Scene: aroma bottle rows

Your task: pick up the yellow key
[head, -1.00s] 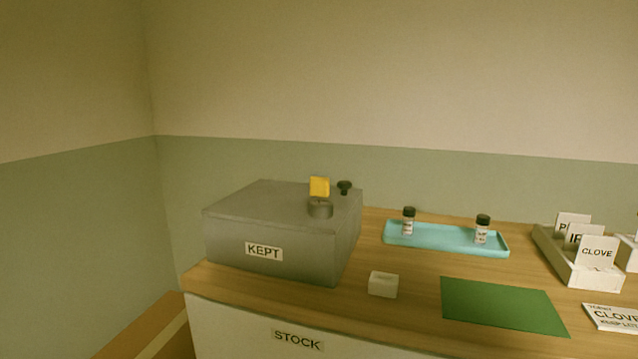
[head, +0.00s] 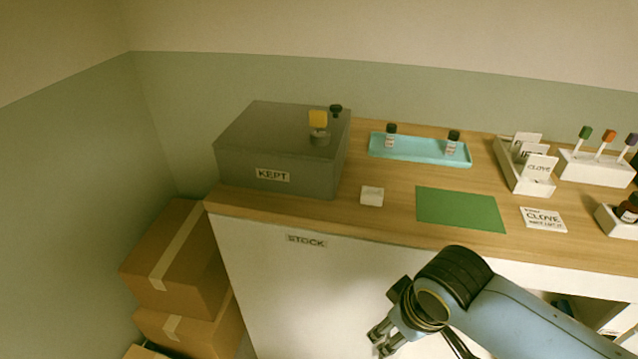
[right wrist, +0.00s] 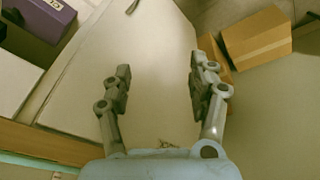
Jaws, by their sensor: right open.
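The yellow key (head: 318,119) stands upright in a dark round lock (head: 320,139) on top of the grey KEPT box (head: 283,150), in the head view. Its square yellow head shows; its lower part is hidden in the lock. My right gripper (head: 377,342) is low in front of the white STOCK cabinet front, below the counter and well away from the key. In the right wrist view its fingers (right wrist: 160,80) are spread apart with nothing between them. The key does not show in that view. My left gripper is not in view.
A black knob (head: 336,109) stands behind the key. The wooden counter holds a small white block (head: 372,196), a teal tray (head: 420,150) with two bottles, and a green mat (head: 460,209). Cardboard boxes (head: 178,255) stand on the floor at left. The counter's front edge lies above my right gripper.

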